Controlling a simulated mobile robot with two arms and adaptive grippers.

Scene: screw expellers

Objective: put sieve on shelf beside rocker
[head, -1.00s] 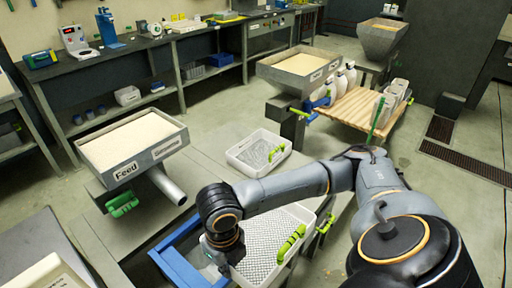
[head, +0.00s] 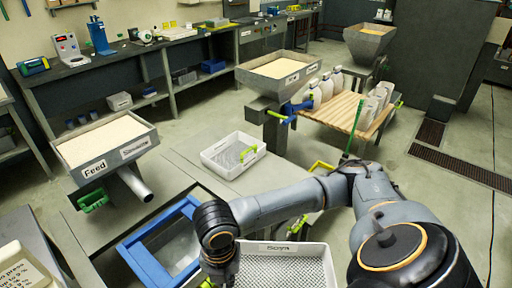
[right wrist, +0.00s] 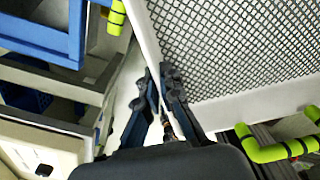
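The sieve is a white-walled tray with a mesh floor and a dark label; its wall (head: 285,247) shows at the bottom of the head view. In the wrist view its rim (right wrist: 235,108) and mesh fill the upper right. My right gripper (right wrist: 161,72) has its two fingers on either side of the sieve's white wall and appears shut on it; the head view mostly hides the fingers behind the wrist. A blue frame (head: 140,262), perhaps the rocker, stands just left of the sieve. A grey shelf surface (head: 190,172) lies behind. My left gripper is out of view.
Another white mesh tray (head: 218,168) with a green handle sits on the grey surface. A feed hopper (head: 95,165) stands left, another hopper (head: 262,84) behind. A wooden pallet (head: 345,111) with white containers is at back right. Open floor (head: 450,215) lies right.

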